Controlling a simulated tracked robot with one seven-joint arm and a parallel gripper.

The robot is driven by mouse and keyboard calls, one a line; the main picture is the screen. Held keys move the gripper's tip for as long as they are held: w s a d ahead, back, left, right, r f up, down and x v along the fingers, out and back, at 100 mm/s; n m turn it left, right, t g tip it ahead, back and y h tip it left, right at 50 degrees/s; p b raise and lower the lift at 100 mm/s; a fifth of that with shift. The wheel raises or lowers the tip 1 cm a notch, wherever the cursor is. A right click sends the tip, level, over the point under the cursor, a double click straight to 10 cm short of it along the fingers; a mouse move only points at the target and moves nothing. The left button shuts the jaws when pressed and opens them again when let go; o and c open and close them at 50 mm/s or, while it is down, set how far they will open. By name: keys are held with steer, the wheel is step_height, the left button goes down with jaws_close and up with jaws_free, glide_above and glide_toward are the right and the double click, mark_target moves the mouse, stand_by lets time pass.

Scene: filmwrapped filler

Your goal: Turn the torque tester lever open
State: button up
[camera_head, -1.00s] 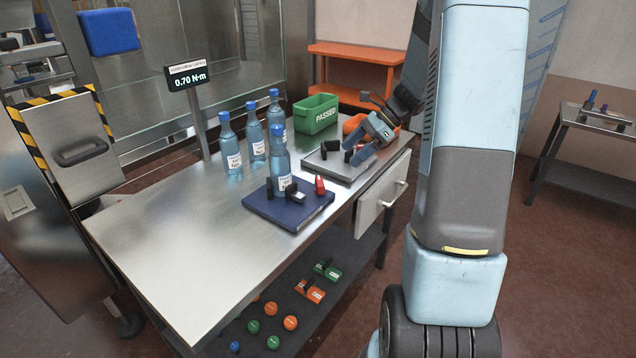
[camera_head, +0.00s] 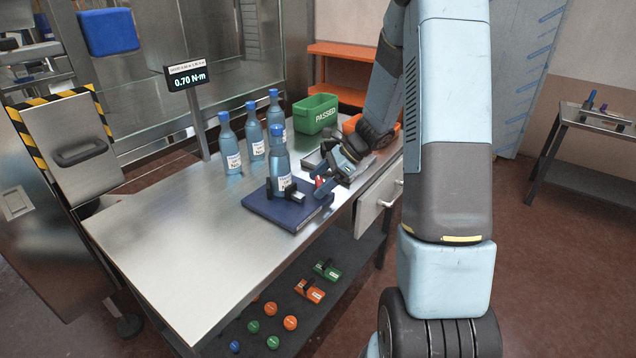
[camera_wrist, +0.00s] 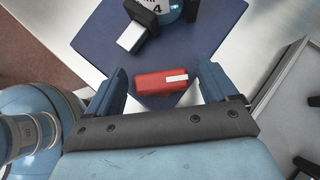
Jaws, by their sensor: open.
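The torque tester is a dark blue flat base (camera_head: 290,212) on the steel table, with a blue bottle (camera_head: 281,165) standing between black clamp jaws on it. Its red lever (camera_head: 319,182) is at the base's right side, partly hidden by my gripper in the head view. In the wrist view the red lever (camera_wrist: 162,80), with a white mark, lies between my gripper's (camera_wrist: 160,82) two blue fingers. The fingers are spread, with gaps on both sides of the lever. A black clamp with a white block (camera_wrist: 132,36) shows beyond it.
Several blue bottles (camera_head: 229,145) stand behind the tester. A green bin marked PASSED (camera_head: 316,113) and an orange bin are at the table's far end. A display (camera_head: 189,78) reads 0.70 N·m. The table's left part is clear.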

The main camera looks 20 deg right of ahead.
steer(key=shift+a+f, duration=0.15)
steer(key=c, duration=0.9)
steer(key=shift+a, duration=0.25)
steer(key=shift+c, duration=0.3)
steer(key=shift+d, duration=0.2)
